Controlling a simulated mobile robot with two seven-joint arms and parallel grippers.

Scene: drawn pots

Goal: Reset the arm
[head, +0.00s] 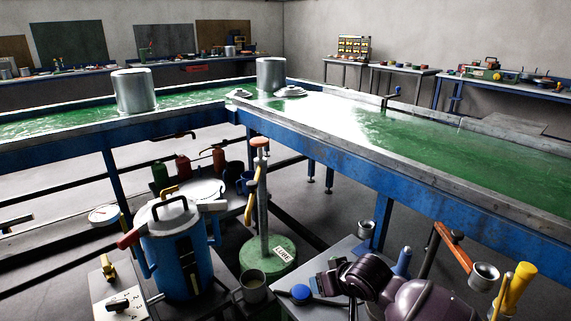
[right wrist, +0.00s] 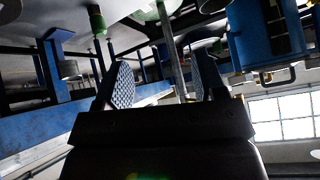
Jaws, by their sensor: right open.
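My right arm, dark purple, comes in at the bottom right of the head view, and its gripper (head: 326,284) is over the grey side table. In the right wrist view the two textured finger pads stand apart with nothing between them, so the right gripper (right wrist: 163,82) is open and empty. That view appears upside down. My left arm and gripper are not in view. Two silver pots (head: 134,92) (head: 271,75) stand on the green conveyor. Two lids (head: 290,92) (head: 239,93) lie by the right pot.
A blue lidded pot (head: 176,255) stands at the lower left. A green round base with a post (head: 268,257) and a mug (head: 253,287) are left of my right gripper. A blue-framed conveyor (head: 440,150) runs behind.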

